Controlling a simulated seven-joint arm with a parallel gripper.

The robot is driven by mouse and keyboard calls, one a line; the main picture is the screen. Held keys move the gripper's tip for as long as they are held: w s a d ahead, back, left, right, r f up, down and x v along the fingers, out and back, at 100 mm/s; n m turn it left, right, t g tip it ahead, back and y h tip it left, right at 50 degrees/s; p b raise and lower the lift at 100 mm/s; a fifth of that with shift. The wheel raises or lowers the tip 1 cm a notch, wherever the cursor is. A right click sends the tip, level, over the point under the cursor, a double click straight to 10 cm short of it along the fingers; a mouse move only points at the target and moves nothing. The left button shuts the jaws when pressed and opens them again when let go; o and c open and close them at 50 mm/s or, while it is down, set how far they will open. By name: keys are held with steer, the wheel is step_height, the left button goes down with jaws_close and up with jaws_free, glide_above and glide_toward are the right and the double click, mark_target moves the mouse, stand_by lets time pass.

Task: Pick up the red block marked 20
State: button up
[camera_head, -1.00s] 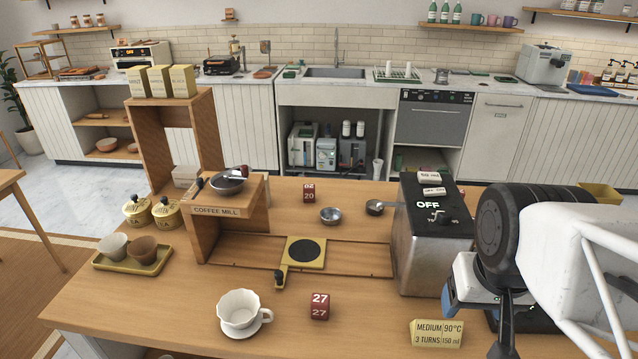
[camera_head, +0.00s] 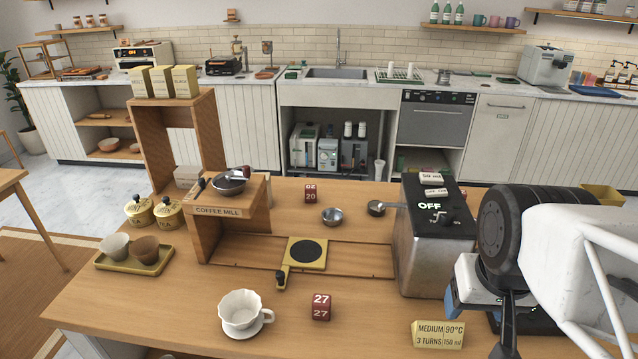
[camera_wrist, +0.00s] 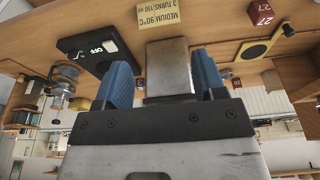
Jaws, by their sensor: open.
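The red block marked 20 (camera_head: 310,194) stands on the table behind the wooden frame, at the middle of the head view. A second red block, marked 27 (camera_head: 320,307), stands near the table's front edge, right of a white cup; it also shows in the wrist view (camera_wrist: 261,14). My gripper shows in the wrist view (camera_wrist: 166,80) with two blue fingers apart and nothing held between them. In the head view my arm is at the right, beyond the machine marked OFF and well away from the block marked 20, and the fingers are mostly hidden.
The metal machine marked OFF (camera_head: 425,265) stands between my arm and the block marked 20. A yellow card (camera_head: 437,335) stands at the front right.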

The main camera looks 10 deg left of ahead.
steer(key=w+a+m+g+y, duration=0.1)
steer(key=w+a+m+y, duration=0.2)
steer(key=w, duration=0.7)
steer(key=w+a+m+g+y, duration=0.1)
steer(key=w+a+m+y, duration=0.1)
steer(key=w+a, duration=0.65)
steer(key=w+a+m+g+y, duration=0.1)
steer(key=w+m+g+y, duration=0.15)
steer(key=w, duration=0.95)
steer(key=w+a+f+m+y, duration=0.15)
steer(key=w+a+f, duration=0.25)
steer(key=w, duration=0.4)
steer(key=w+a+f+m+y, duration=0.1)
steer(key=w+a+f+m, duration=0.25)
steer(key=w, duration=0.45)
steer(key=m+y, duration=0.4)
glide_toward(311, 194)
steer(key=a, duration=0.1)
steer(key=w+a, duration=0.1)
steer(key=a, duration=0.1)
steer(key=shift+a+f+t, duration=0.2)
steer(key=shift+f+t, duration=0.05)
steer(key=shift+x, duration=1.25)
steer(key=shift+a, duration=0.1)
